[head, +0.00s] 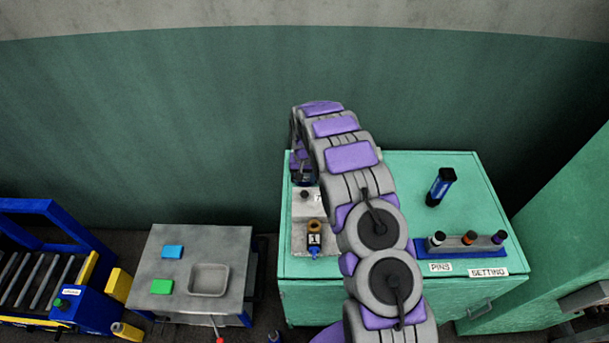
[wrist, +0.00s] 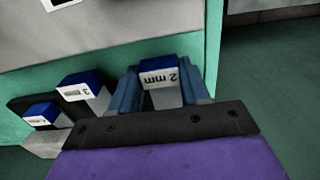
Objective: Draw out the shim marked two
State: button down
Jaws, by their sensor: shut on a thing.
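The shim marked 2 mm (wrist: 160,75) has a blue head with a white label, with a grey part showing below it in the wrist view. My gripper (wrist: 160,82) has one blue-grey finger on each side of this shim and is shut on it. How far the shim sits in or out of its seat cannot be told. To its left are a blue-headed shim marked 3 mm (wrist: 82,90) and another blue-headed block (wrist: 42,115) whose label is too small to read surely. In the head view my arm hides the gripper's fingers and the shims.
In the head view a green bench (head: 420,185) carries a dark blue cylinder (head: 440,187) and a rack of pins (head: 466,246). A brown-topped piece marked 1 (head: 314,238) stands left of my arm. A grey table (head: 160,265) with a tray (head: 208,280) stands further left.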

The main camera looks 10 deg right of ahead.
aim_at(304, 180)
jog(key=shift+s+f, duration=0.1)
jog(key=shift+s, duration=0.1)
jog(key=c, duration=1)
grip_release()
jog(key=o, duration=0.3)
jog(key=shift+s, duration=0.1)
jog(key=shift+o, duration=0.9)
jog(key=shift+a, duration=0.1)
notch_tip(304, 180, up, 17)
jog(key=p, duration=0.2)
jog(key=shift+w+r, duration=0.2)
